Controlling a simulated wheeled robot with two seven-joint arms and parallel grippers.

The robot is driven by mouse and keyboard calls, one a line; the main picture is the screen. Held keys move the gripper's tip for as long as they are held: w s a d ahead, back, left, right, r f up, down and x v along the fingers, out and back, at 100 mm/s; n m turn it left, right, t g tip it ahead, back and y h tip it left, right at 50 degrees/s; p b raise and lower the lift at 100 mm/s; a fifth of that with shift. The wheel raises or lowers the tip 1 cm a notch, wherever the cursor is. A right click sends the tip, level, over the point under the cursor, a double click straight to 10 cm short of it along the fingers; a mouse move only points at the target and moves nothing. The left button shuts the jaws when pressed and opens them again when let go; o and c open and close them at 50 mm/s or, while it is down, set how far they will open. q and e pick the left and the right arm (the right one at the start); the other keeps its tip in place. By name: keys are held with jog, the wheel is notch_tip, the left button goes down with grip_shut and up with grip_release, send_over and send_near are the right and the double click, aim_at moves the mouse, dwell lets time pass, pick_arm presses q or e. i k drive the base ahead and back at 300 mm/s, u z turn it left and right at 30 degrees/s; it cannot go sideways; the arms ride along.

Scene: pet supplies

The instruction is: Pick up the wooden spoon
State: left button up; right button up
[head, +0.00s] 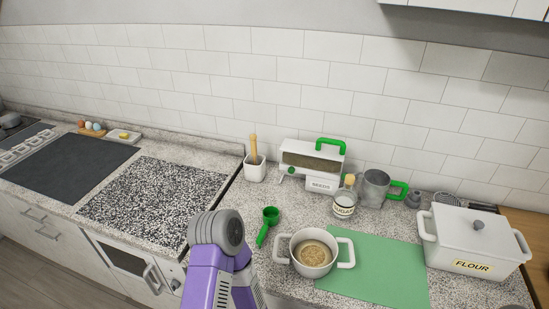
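A wooden handle (253,145), which looks like the wooden spoon, stands nearly upright in a small white square crock (255,168) on the counter near the tiled wall. Its lower end is hidden inside the crock. A purple and grey arm part of mine shows at the bottom, in front of the crock and apart from it. I cannot tell which arm it belongs to. Neither gripper is in view.
A green scoop (267,224) lies in front of the crock. A white seed box (312,165) stands right of it, with a sugar jar (345,203) and metal sifter (374,188). A white pot (313,255) sits by a green mat (385,270). The speckled counter (150,195) at left is clear.

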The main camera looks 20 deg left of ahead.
aim_at(253, 137)
jog(key=z, duration=2.65)
jog(key=k, duration=1.4)
jog(key=u, duration=2.3)
